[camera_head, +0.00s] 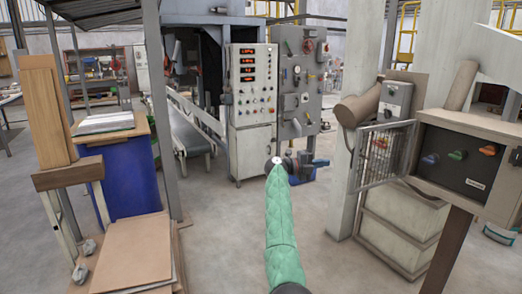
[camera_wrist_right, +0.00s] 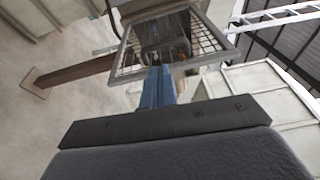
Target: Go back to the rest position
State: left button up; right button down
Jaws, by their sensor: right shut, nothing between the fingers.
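My right arm, in a green quilted sleeve, reaches up from the bottom middle of the head view. My right gripper (camera_head: 318,163) points to the right, with its blue fingers shut and empty. It shows in front of the lower edge of the grey valve panel (camera_head: 302,75), apart from anything else that I can see. In the right wrist view the blue fingers (camera_wrist_right: 158,88) lie together, pointing towards a wire mesh guard (camera_wrist_right: 198,42). My left gripper is not in view.
A control cabinet (camera_head: 250,105) with red displays stands behind the right gripper. To the right are an open mesh gate (camera_head: 382,155) and a box with coloured knobs (camera_head: 468,158). A blue bin (camera_head: 128,180) and boards (camera_head: 130,250) stand left. Floor beside my arm is clear.

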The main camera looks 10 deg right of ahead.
jog(key=w+a+r+n+t+y, duration=0.3)
jog(key=w+a+r+n+t, duration=0.15)
jog(key=r+n+t, duration=0.35)
jog(key=w+a+r+n+t+y, duration=0.2)
jog(key=w+a+r+n+t, duration=0.25)
jog(key=t, duration=0.45)
jog(key=s+a+r+n+t+y, duration=0.1)
jog(key=s+a+r+n+y, duration=0.3)
jog(key=r+n+y, duration=0.45)
jog(key=s+a+r+n+t+y, duration=0.2)
jog(key=a+r+n+y, duration=0.35)
jog(key=n+y, duration=0.5)
jog(key=s+a+f+n+g+h, duration=0.2)
jog(key=s+f+n+g, duration=0.6)
jog(key=s+f, duration=2.05)
jog(key=s+f+g, duration=0.4)
jog(key=s+f, duration=0.8)
jog(key=s, duration=0.3)
jog(key=s+f+m+g+h, duration=0.1)
jog(key=s+f+g, duration=0.3)
jog(key=s+f, duration=0.8)
jog(key=s+a+f+m+g+h, duration=0.1)
jog(key=s+f+g, duration=0.3)
jog(key=s+f, duration=0.8)
jog(key=s, duration=0.6)
jog(key=shift+s+f, duration=0.15)
jog(key=shift+f, duration=0.2)
jog(key=shift+a, duration=0.1)
